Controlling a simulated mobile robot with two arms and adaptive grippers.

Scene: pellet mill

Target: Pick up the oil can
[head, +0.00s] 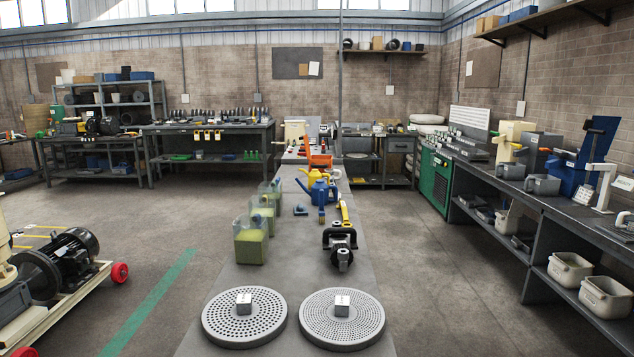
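A blue can with a spout (320,191) stands on the long grey centre bench (290,275), around its middle. A yellow can-like vessel (313,177) stands just behind it and is partly hidden by it. Either could be the oil can; I cannot tell which from this view. Neither of my grippers is in view, and nothing touches the cans.
Two perforated discs (245,318) (343,320) with metal blocks lie at the bench's near end. Clear containers of green material (251,240) line its left side. A black tool (341,246) lies right. An orange object (319,159) stands behind.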

